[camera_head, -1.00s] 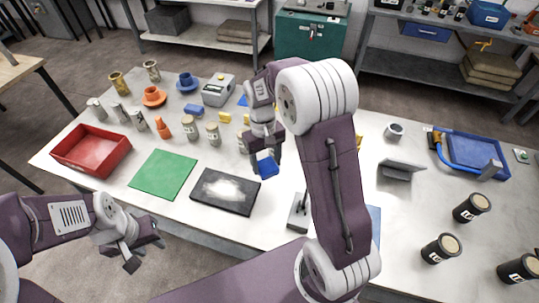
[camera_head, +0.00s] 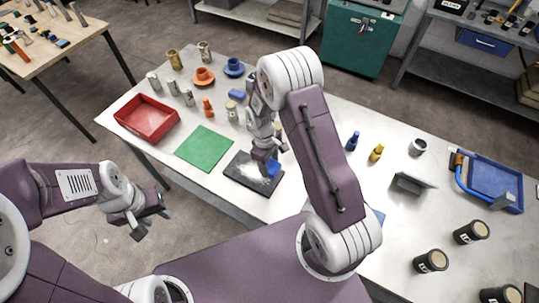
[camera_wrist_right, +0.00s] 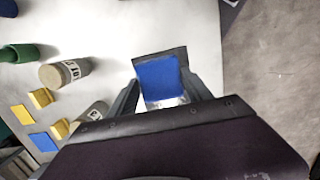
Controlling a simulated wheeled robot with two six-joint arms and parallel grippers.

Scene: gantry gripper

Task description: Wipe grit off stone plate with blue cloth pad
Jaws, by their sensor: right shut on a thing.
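The dark stone plate (camera_head: 240,181) lies on the white table in front of me, with pale grit (camera_head: 248,170) across its middle. My right gripper (camera_head: 270,160) is shut on the blue cloth pad (camera_head: 273,169) over the right part of the plate. In the right wrist view the pad (camera_wrist_right: 158,80) sits between the two fingers, with the dark plate's edge (camera_wrist_right: 160,54) showing behind it and some white grit below it. I cannot tell whether the pad touches the plate. My left gripper (camera_head: 152,222) is open and empty, off the table's front left side.
A green mat (camera_head: 204,148) lies left of the plate, and a red tray (camera_head: 125,122) is farther left. Jars, an orange bottle (camera_head: 208,106) and cups stand behind. A grey angled stand (camera_head: 409,184), a blue tray (camera_head: 492,185) and black canisters (camera_head: 431,261) are to the right.

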